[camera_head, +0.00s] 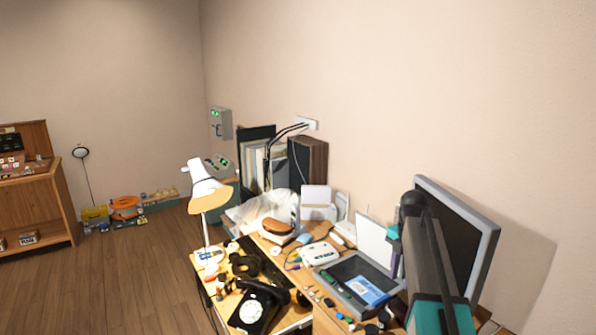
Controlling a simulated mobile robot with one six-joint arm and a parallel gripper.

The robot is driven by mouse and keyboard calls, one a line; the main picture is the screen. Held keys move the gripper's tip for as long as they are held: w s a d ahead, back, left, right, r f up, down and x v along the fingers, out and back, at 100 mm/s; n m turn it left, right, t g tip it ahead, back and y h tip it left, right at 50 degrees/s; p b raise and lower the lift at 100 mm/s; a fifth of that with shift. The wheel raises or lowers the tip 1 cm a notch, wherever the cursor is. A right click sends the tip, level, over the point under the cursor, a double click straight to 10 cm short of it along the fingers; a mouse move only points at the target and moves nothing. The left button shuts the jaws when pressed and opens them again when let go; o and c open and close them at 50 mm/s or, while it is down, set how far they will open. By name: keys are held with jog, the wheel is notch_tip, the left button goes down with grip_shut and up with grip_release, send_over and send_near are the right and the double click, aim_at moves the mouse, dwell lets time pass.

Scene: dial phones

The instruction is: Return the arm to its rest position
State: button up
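A dark arm link, which looks like mine, rises at the lower right in front of the monitor (483,240). It has a rounded dark top and a teal and white part at its lower end. My gripper cannot be made out in this view, so its opening and anything in it are hidden. A black dial phone (254,310) with a white dial sits at the front of the wooden desk (294,317). A second black phone-like object (243,264) lies behind it.
A white lamp (208,190) stands at the desk's left. A grey tray (352,283) with a blue packet, small loose parts and a white device (319,253) crowd the desk. The wall is close behind. Open wooden floor (130,285) lies to the left, before a wooden shelf (40,205).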

jog(key=s+a+f+m, duration=0.55)
jog(key=f+m, duration=0.25)
jog(key=f, duration=0.2)
jog(key=s+a+f+m, duration=0.4)
jog(key=s+f+m, duration=0.35)
jog(key=f, duration=0.25)
jog(key=s+a+f+m, duration=0.55)
jog(key=f+m, duration=0.25)
jog(key=f, duration=0.2)
jog(key=s+f+g+b, duration=0.5)
jog(key=s+f+b, duration=0.5)
jog(key=s+f, duration=1.6)
notch_tip(320, 180, down, 2)
jog(key=shift+s+d+f+g, duration=0.15)
jog(key=shift+s+d+g, duration=0.1)
jog(key=shift+d+g, duration=0.15)
